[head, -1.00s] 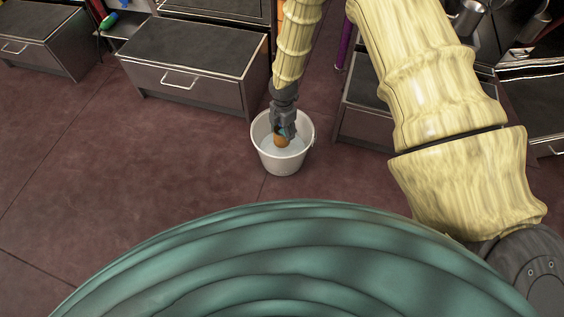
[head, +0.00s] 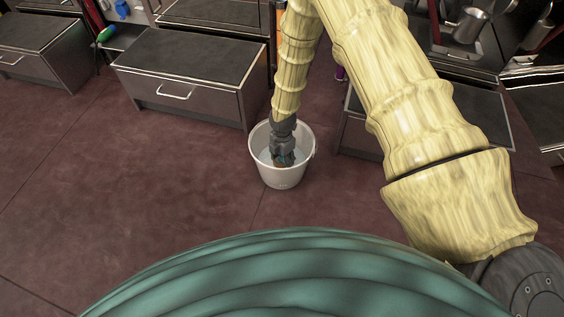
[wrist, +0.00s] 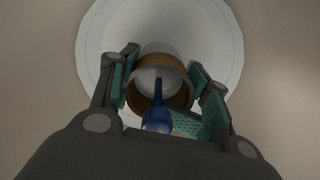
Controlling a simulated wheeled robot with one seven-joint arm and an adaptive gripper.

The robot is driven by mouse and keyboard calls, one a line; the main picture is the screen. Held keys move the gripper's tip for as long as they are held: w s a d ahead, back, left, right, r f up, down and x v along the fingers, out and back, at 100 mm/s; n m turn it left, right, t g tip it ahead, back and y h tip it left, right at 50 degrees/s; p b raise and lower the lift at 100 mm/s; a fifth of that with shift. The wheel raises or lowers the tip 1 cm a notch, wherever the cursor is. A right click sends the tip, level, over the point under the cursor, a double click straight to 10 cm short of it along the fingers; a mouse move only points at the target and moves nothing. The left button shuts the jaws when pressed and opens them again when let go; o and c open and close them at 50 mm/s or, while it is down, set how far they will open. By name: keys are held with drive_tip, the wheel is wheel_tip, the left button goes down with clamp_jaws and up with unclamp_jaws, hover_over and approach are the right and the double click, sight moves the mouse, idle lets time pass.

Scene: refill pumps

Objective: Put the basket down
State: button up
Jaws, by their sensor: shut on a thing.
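A white bucket (head: 282,180) stands upright on the dark red floor. My gripper (head: 283,158) reaches down inside it. In the wrist view, my gripper (wrist: 163,78) has its teal-padded fingers on either side of a round, hollow brown thing (wrist: 178,99), which I take to be the basket, and is shut on it. A blue rod-like piece (wrist: 157,115) shows across its opening. A pale round surface (wrist: 222,45) lies beyond it. In the head view the held thing is mostly hidden by my gripper and the bucket wall. I cannot tell whether it touches the bottom.
A grey drawer cabinet (head: 190,75) stands behind the bucket to the left, another (head: 45,45) farther left. A cabinet (head: 357,130) stands to the right, partly behind my arm. The floor (head: 150,180) left of the bucket is clear.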

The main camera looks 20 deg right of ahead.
drive_tip(key=shift+f, duration=0.3)
drive_tip(key=shift+f, duration=0.1)
drive_tip(key=o, duration=1.4)
wheel_tip(320, 180, up, 12)
drive_tip(key=p, duration=0.6)
